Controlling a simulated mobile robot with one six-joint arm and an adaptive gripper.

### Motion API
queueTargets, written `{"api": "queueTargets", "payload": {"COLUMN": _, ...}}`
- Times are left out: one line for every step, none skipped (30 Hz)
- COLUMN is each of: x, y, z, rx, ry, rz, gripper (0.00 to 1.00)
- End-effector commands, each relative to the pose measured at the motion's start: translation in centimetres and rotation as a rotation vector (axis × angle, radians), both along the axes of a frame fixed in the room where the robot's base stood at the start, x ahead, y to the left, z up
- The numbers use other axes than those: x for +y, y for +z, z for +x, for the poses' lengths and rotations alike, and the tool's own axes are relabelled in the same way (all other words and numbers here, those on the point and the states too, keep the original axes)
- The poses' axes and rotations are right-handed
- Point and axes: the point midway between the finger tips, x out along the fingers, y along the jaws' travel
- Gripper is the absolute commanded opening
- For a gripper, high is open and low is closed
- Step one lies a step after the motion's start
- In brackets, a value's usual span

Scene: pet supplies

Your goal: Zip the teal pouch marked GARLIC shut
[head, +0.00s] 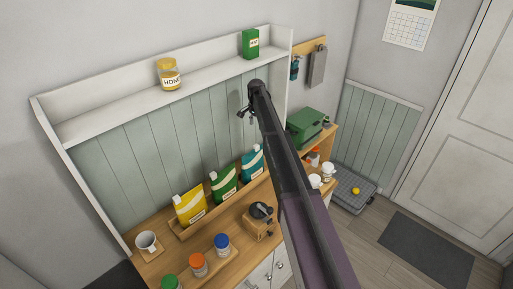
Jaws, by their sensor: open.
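The teal pouch (252,163) stands upright at the right end of a row of three pouches in a low wooden tray (204,222) on the counter. Its lettering is too small to read, and I cannot tell whether its top is zipped. My gripper (242,112) is small and dark in the head view, open, with nothing visible in it. It appears above the teal pouch in the picture, in front of the panelled back wall. My arm runs down to the lower right and passes close to the pouch's right side in the picture.
A green pouch (223,185) and a yellow pouch (190,206) share the tray. A dark object on a wooden box (259,224) and jars with blue (222,243) and orange (198,264) lids stand in front. A honey jar (168,75) and green box (250,43) sit on the shelf.

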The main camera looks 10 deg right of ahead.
Motion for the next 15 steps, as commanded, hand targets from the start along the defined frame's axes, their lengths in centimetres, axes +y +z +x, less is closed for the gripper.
{"api": "queueTargets", "payload": {"x": 0.0, "y": -0.2, "z": 0.0, "rx": 0.0, "ry": 0.0, "rz": 0.0, "gripper": 0.69}}
{"api": "queueTargets", "payload": {"x": 0.0, "y": -0.2, "z": 0.0, "rx": 0.0, "ry": 0.001, "rz": 0.0, "gripper": 0.69}}
{"api": "queueTargets", "payload": {"x": 0.0, "y": -0.4, "z": 0.0, "rx": 0.0, "ry": 0.001, "rz": 0.0, "gripper": 0.69}}
{"api": "queueTargets", "payload": {"x": 0.0, "y": -0.5, "z": 0.0, "rx": 0.0, "ry": 0.001, "rz": 0.0, "gripper": 0.69}}
{"api": "queueTargets", "payload": {"x": 0.0, "y": -0.6, "z": 0.0, "rx": 0.0, "ry": 0.001, "rz": 0.0, "gripper": 0.69}}
{"api": "queueTargets", "payload": {"x": 0.0, "y": -0.8, "z": 0.0, "rx": 0.0, "ry": 0.001, "rz": 0.0, "gripper": 0.69}}
{"api": "queueTargets", "payload": {"x": 0.0, "y": -1.0, "z": 0.0, "rx": 0.0, "ry": 0.001, "rz": 0.0, "gripper": 0.69}}
{"api": "queueTargets", "payload": {"x": 0.0, "y": -1.2, "z": 0.0, "rx": 0.0, "ry": 0.001, "rz": 0.0, "gripper": 0.69}}
{"api": "queueTargets", "payload": {"x": 0.0, "y": -1.4, "z": 0.0, "rx": 0.0, "ry": 0.001, "rz": 0.0, "gripper": 0.69}}
{"api": "queueTargets", "payload": {"x": 0.0, "y": -1.7, "z": 0.0, "rx": 0.0, "ry": 0.001, "rz": 0.0, "gripper": 0.69}}
{"api": "queueTargets", "payload": {"x": 0.0, "y": -1.9, "z": 0.0, "rx": 0.0, "ry": 0.001, "rz": 0.0, "gripper": 0.69}}
{"api": "queueTargets", "payload": {"x": 0.1, "y": -2.2, "z": 0.0, "rx": 0.0, "ry": 0.001, "rz": 0.0, "gripper": 0.69}}
{"api": "queueTargets", "payload": {"x": 0.1, "y": -2.4, "z": 0.0, "rx": 0.0, "ry": 0.002, "rz": 0.0, "gripper": 0.69}}
{"api": "queueTargets", "payload": {"x": 0.1, "y": -2.7, "z": 0.0, "rx": 0.0, "ry": 0.002, "rz": 0.0, "gripper": 0.69}}
{"api": "queueTargets", "payload": {"x": 0.1, "y": -3.0, "z": 0.0, "rx": 0.0, "ry": 0.002, "rz": 0.0, "gripper": 0.69}}
